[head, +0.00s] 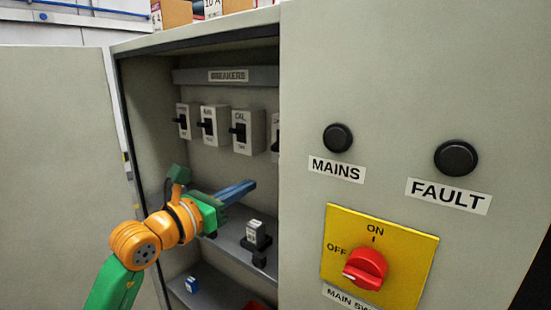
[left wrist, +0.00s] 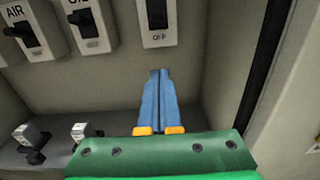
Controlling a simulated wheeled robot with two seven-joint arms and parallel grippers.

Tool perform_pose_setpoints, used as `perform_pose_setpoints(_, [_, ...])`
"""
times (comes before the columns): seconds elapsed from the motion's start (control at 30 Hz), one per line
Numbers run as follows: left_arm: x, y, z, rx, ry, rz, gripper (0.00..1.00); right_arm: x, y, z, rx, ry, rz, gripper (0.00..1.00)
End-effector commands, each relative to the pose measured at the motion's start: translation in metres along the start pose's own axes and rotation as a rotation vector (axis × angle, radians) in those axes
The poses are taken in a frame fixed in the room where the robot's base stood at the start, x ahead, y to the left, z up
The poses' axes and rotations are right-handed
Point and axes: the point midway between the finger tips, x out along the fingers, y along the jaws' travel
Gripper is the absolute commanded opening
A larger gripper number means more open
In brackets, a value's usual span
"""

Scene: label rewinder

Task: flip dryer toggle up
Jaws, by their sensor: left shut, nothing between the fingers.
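A row of grey breakers with black toggles is mounted inside the open cabinet. The rightmost breaker (head: 275,133) is mostly hidden behind the cabinet front in the head view. In the left wrist view this breaker (left wrist: 157,22) is straight ahead, with OFF printed at its bottom; its top and name are cut off, so I cannot confirm it is the dryer one. Its black toggle (left wrist: 157,12) is partly in view; I cannot tell its position. My left gripper (head: 252,184) is shut and empty, its blue fingertips (left wrist: 160,72) below this breaker, apparently apart from it. My right gripper is not in view.
Other breakers (head: 240,131) stand to the left. A shelf below holds a small black-and-grey device (head: 256,236); a blue item (head: 192,285) lies lower. The open door (head: 55,150) is at left. The front panel (head: 400,70) at right carries a red main switch (head: 366,267).

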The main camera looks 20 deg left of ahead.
Motion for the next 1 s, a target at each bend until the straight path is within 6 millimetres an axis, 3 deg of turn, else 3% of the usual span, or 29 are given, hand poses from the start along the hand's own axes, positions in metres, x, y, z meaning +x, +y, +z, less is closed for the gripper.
perform_pose_setpoints(0.17, [0.004,0.0,0.001,-0.004,0.0,-0.002,0.0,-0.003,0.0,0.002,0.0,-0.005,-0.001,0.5])
perform_pose_setpoints(0.27, [0.016,0.0,0.003,-0.008,0.0,-0.002,0.0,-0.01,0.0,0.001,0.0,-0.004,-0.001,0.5])
perform_pose_setpoints(0.67, [0.102,-0.002,0.004,-0.006,0.002,-0.004,0.0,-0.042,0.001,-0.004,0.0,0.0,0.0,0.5])
perform_pose_setpoints(0.8, [0.093,-0.001,0.027,-0.002,-0.001,-0.003,0.0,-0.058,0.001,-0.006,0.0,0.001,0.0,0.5])
perform_pose_setpoints(1.0, [0.088,-0.001,0.037,-0.003,0.001,-0.004,0.0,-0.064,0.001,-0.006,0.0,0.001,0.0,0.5])
